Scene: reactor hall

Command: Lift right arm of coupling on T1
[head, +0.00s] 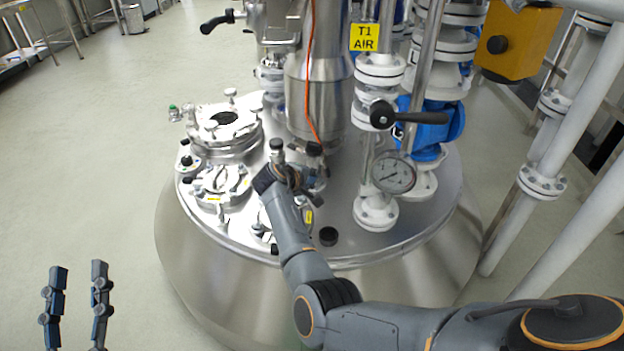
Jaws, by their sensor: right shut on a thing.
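The T1 vessel (340,285) is a large steel dome whose top is crowded with fittings. The coupling (318,172) is a small metal fitting on the lid below the thick steel column, near the end of the orange cable. My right gripper (290,178) reaches in over the front of the lid and is shut at the coupling's side. Its fingers hide the coupling's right arm and most of the contact, so the arm's angle cannot be told. My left gripper (77,290) is open and empty, low at the left over the floor, well away from the vessel.
A round manway (226,130) and a smaller clamped port (225,182) lie left of my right gripper. A pressure gauge (393,173), a black-handled valve (395,116) and the yellow T1 AIR sign (363,37) stand to its right. White pipes (548,150) run at far right.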

